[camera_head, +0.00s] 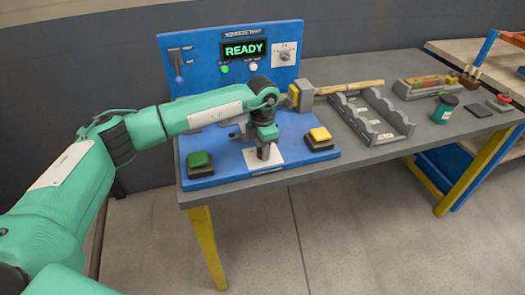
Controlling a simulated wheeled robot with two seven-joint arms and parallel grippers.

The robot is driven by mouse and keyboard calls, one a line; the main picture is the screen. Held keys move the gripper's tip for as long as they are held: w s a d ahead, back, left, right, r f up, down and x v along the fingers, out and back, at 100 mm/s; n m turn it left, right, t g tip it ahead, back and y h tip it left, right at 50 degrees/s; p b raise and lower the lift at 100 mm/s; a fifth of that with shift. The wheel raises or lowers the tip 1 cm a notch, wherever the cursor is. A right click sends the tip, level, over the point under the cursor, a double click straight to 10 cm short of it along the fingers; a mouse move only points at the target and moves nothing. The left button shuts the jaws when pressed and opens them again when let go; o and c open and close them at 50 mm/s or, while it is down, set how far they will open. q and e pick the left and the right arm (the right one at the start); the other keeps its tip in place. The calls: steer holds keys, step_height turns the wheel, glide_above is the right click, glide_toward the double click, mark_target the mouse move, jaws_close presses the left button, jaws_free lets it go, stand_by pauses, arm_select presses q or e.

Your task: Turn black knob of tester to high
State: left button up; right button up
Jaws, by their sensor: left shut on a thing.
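The blue tester has an upright back panel (205,70) with a green READY display (245,49) and a flat base (225,172). My left gripper (265,148) points down over a white plate (277,157) in the middle of the base. It is shut on a small dark thing standing on that plate, which appears to be the black knob; the fingers mostly hide it. Its pointer and setting cannot be read. A grey dial (285,54) sits on a white square at the panel's upper right. My right gripper is not in view.
A green button (200,160) and a yellow button (320,135) flank the plate. To the right are a grey rack (375,120), a tray (425,86), a green jar (445,108) and a dark flat pad (479,115).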

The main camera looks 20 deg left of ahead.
arm_select(q)
steer(key=shift+r, duration=0.1)
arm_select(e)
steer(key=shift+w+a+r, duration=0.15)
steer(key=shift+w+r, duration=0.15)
arm_select(q)
steer(key=o, duration=1)
steer(key=shift+r, duration=0.3)
step_height(320, 180, up, 13)
steer(key=shift+r+b, duration=0.1)
steer(key=shift+b, duration=0.7)
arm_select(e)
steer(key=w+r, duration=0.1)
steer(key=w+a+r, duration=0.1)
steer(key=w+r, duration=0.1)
